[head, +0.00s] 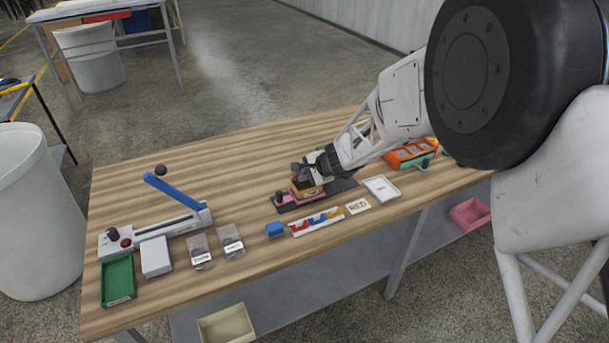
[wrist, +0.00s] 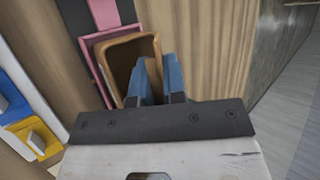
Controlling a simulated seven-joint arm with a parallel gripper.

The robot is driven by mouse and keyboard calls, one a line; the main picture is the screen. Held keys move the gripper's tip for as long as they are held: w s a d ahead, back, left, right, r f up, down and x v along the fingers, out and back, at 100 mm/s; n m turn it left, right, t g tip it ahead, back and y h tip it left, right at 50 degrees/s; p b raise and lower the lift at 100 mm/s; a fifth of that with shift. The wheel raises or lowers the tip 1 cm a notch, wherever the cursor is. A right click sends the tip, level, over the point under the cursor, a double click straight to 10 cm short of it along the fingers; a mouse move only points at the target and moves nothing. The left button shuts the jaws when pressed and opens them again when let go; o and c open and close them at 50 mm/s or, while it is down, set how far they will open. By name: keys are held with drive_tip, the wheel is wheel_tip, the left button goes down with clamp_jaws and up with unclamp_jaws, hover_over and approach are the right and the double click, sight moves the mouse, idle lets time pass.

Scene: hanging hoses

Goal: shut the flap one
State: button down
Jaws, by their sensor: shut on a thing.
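My gripper (head: 306,176) is over the middle of the table. Its two blue fingers (wrist: 158,68) are shut on the right wall of a brown open-topped box (wrist: 124,62), one finger inside the wall and one outside. The brown box also shows under the gripper in the head view (head: 302,189). It sits in a pink frame (wrist: 92,45) on a dark strip; the pink part (head: 287,201) reaches out to the left of the gripper in the head view. I cannot tell which part is the flap; the gripper hides part of the device.
A lever device with a raised blue arm (head: 174,192), a green tray (head: 117,281), a white box (head: 155,257) and two labelled bags stand on the left. An orange device (head: 408,154) is right.

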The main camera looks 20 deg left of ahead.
drive_tip(key=shift+s+d+f+y, duration=0.1)
drive_tip(key=shift+y, duration=0.2)
drive_tip(key=shift+s+d+f+n+t+y, duration=0.15)
drive_tip(key=shift+f+n+t+y, duration=0.15)
drive_tip(key=shift+t+y, duration=0.3)
drive_tip(key=shift+s+d+f+n+t+y, duration=0.15)
drive_tip(key=shift+f+n+t+y, duration=0.25)
drive_tip(key=shift+t+y, duration=0.55)
drive_tip(key=c, duration=1.3)
unclamp_jaws()
drive_tip(key=shift+c, duration=0.2)
drive_tip(key=shift+f, duration=0.1)
drive_tip(key=shift+g, duration=0.35)
